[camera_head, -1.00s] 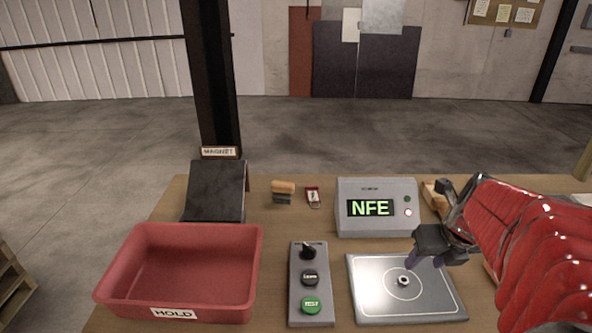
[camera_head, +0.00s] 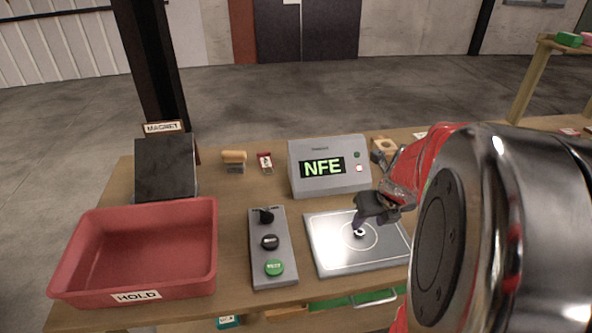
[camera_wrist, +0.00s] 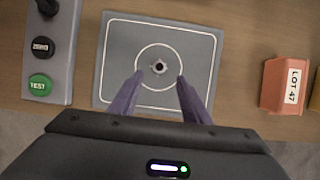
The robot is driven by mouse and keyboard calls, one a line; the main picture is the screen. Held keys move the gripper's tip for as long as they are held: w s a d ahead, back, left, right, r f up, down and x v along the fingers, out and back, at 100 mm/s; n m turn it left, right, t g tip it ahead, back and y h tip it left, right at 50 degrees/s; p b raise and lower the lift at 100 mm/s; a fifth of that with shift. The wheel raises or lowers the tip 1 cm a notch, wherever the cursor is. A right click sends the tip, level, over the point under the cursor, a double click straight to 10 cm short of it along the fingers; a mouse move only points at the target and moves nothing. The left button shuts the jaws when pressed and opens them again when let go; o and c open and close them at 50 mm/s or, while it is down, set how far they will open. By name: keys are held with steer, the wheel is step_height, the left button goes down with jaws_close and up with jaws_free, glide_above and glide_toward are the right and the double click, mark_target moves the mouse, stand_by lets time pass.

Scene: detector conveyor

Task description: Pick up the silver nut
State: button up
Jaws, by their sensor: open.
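The silver nut (camera_head: 359,232) lies at the centre of the white circle on the grey detector plate (camera_head: 328,256). In the wrist view the nut (camera_wrist: 159,67) shows as a small ring with a dark hole, inside the circle on the plate (camera_wrist: 117,32). My gripper (camera_head: 358,224) is over the plate, close to the nut. In the wrist view my gripper (camera_wrist: 154,86) is open, its two purple fingers apart. The nut is beyond the fingertips and roughly centred between them, with nothing held. The exact height of the fingertips above the plate is hard to tell.
A grey display box (camera_head: 329,166) reading NFE stands behind the plate. A button panel (camera_head: 262,226) is left of it, then a red HOLD bin (camera_head: 202,244) and a dark MAGNET block (camera_head: 165,167). An orange LOT 47 box (camera_wrist: 285,84) is to the plate's right in the wrist view.

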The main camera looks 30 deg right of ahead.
mark_target(360, 232)
steer(key=shift+x, duration=0.85)
steer(key=shift+x, duration=2.6)
jaws_close()
steer(key=shift+r, duration=0.1)
step_height(360, 232, up, 10)
